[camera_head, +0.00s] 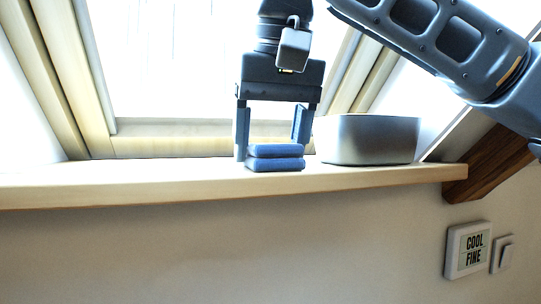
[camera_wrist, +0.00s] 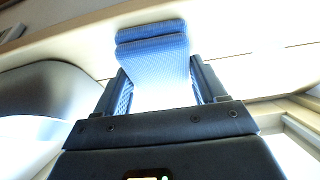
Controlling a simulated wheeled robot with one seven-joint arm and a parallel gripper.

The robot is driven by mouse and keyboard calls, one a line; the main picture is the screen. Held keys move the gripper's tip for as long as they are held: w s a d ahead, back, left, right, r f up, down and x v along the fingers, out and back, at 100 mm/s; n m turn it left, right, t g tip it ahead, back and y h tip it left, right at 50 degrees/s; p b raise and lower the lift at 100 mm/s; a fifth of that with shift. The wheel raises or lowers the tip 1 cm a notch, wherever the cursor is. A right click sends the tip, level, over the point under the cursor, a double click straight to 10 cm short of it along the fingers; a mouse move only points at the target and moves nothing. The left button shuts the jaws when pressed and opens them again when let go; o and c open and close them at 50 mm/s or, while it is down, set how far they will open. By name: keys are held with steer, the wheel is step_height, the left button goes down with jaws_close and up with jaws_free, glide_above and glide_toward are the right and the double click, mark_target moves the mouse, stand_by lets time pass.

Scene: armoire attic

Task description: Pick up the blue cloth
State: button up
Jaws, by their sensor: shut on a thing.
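The blue cloth (camera_head: 275,164) is folded into a thick two-layer stack at the front of the wooden window sill. Its folded edge faces the head camera. My gripper (camera_head: 270,149) points down over it, with one finger at each side, and is shut on the cloth. In the wrist view the blue cloth (camera_wrist: 152,50) lies between the two fingers of my gripper (camera_wrist: 158,76) and extends past their tips. The cloth looks to be resting on the sill or very close to it; the exact gap cannot be told.
A silver-grey metal bin (camera_head: 368,140) stands on the sill just right of my gripper; its side also shows in the wrist view (camera_wrist: 45,88). The sill (camera_head: 120,183) is clear to the left. A slanted window rises behind.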

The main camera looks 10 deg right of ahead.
steer(key=c, duration=0.4)
steer(key=shift+r, duration=0.25)
steer(key=shift+c, duration=0.2)
